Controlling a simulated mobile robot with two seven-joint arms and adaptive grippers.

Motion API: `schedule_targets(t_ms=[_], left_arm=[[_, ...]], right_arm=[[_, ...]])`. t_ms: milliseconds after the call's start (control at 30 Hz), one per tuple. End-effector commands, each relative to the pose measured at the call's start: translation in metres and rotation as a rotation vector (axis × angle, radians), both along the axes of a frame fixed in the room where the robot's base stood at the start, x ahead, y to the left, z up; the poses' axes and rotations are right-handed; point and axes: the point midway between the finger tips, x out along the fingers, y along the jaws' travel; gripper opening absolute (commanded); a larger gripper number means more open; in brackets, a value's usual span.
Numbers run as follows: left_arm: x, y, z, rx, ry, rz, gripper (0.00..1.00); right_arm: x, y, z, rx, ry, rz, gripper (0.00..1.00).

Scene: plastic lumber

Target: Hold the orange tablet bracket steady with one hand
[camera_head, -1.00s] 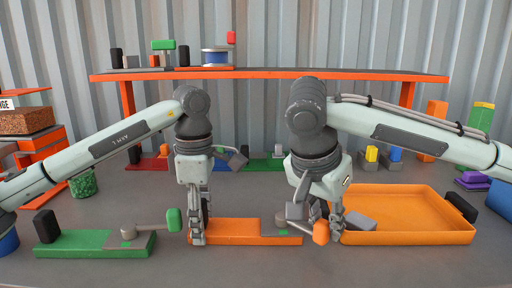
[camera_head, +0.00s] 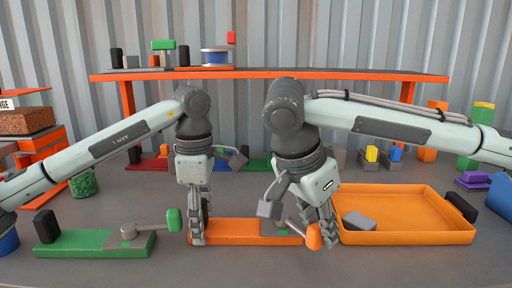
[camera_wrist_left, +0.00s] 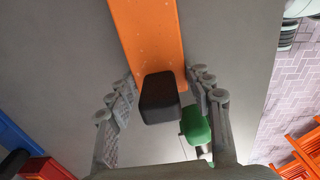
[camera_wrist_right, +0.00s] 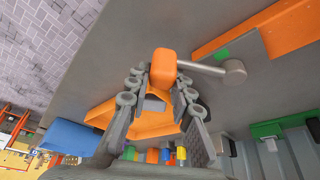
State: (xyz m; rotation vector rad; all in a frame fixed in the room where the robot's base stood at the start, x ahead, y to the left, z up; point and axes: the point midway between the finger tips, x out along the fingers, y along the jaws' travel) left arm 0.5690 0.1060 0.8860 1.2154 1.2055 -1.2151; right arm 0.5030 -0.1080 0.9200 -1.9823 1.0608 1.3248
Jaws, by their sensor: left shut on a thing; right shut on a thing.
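The orange tablet bracket (camera_head: 230,228) lies flat on the table in the middle, with a grey plate and a lever at its right end. My left gripper (camera_head: 197,238) points down over its left end, shut on the bracket's black block (camera_wrist_left: 160,97), which sits between the fingers in the left wrist view. The lever ends in an orange knob (camera_head: 314,236). My right gripper (camera_head: 322,242) is tilted and shut on this knob, which also shows between its fingers in the right wrist view (camera_wrist_right: 163,68). The lever's pivot is partly hidden by my right wrist in the head view.
A green bracket (camera_head: 95,246) with a green-knobbed lever (camera_head: 174,219) lies just left of my left gripper. An orange tray (camera_head: 405,238) holding a grey block (camera_head: 359,220) stands close right of my right gripper. An orange-edged shelf (camera_head: 270,74) spans the back.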

Motion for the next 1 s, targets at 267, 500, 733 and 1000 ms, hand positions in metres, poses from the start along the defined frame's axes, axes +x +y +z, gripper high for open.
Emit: schedule_targets(t_ms=[267,500,733,1000], left_arm=[[0.0,-0.001,0.0,-0.002,0.0,-0.001,0.03],[0.0,-0.001,0.0,-0.002,0.0,-0.001,0.03],[0.0,-0.001,0.0,-0.003,0.0,-0.001,0.03],[0.0,-0.001,0.0,-0.003,0.0,-0.002,0.03]], right_arm=[[-0.003,0.005,0.001,0.0,0.0,-0.054,0.0],[-0.009,0.014,0.001,0.002,0.0,-0.181,0.0],[-0.01,0.015,0.0,0.002,-0.001,-0.208,0.0],[-0.011,0.019,0.0,0.002,0.0,-0.243,0.0]])
